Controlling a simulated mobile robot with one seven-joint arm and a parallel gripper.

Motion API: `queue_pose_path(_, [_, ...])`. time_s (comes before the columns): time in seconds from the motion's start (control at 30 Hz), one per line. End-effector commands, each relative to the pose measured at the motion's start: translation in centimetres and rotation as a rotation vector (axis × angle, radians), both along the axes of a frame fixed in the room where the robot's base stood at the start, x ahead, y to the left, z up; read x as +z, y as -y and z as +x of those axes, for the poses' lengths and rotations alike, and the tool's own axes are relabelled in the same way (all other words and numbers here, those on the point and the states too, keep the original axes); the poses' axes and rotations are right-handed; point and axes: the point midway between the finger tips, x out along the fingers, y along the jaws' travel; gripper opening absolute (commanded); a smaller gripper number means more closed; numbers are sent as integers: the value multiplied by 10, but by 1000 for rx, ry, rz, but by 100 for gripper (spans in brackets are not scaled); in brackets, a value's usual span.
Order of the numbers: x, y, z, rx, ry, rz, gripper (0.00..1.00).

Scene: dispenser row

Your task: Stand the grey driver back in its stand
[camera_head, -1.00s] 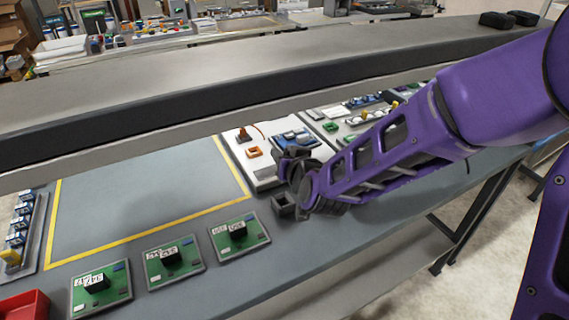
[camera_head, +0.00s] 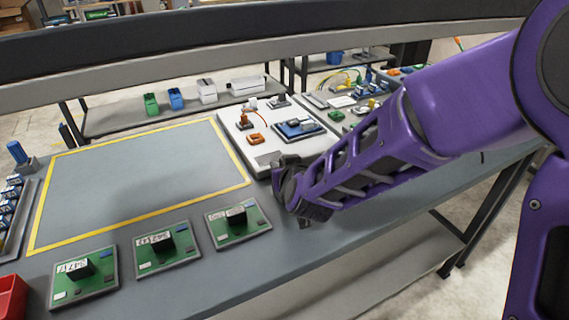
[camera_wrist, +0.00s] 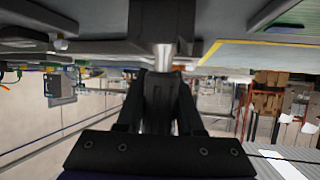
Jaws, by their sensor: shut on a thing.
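My gripper (camera_head: 287,184) is at the front edge of the bench, right of the green boards. In the wrist view, its dark fingers (camera_wrist: 161,88) are shut on the grey driver (camera_wrist: 162,57), a shiny grey shaft between them. A grey block, which looks like the driver's stand (camera_wrist: 160,20), shows right beyond the driver in line with it. I cannot tell whether the driver is inside the stand or only in front of it. In the head view my gripper hides the driver and nearly all of the stand.
A blue-handled tool (camera_head: 16,152) stands at the far left. Green boards (camera_head: 237,224) line the bench front. A pale tray (camera_head: 258,160) with parts lies just behind my gripper. The yellow-framed area (camera_head: 130,180) is empty. A red bin (camera_head: 10,297) sits front left.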

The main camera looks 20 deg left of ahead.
Motion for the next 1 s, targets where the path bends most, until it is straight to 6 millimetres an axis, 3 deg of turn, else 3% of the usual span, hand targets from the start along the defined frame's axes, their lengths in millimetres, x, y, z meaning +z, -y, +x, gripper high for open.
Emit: queue_pose_path(1.0, [-14,-1,0,2,6,-11,0])
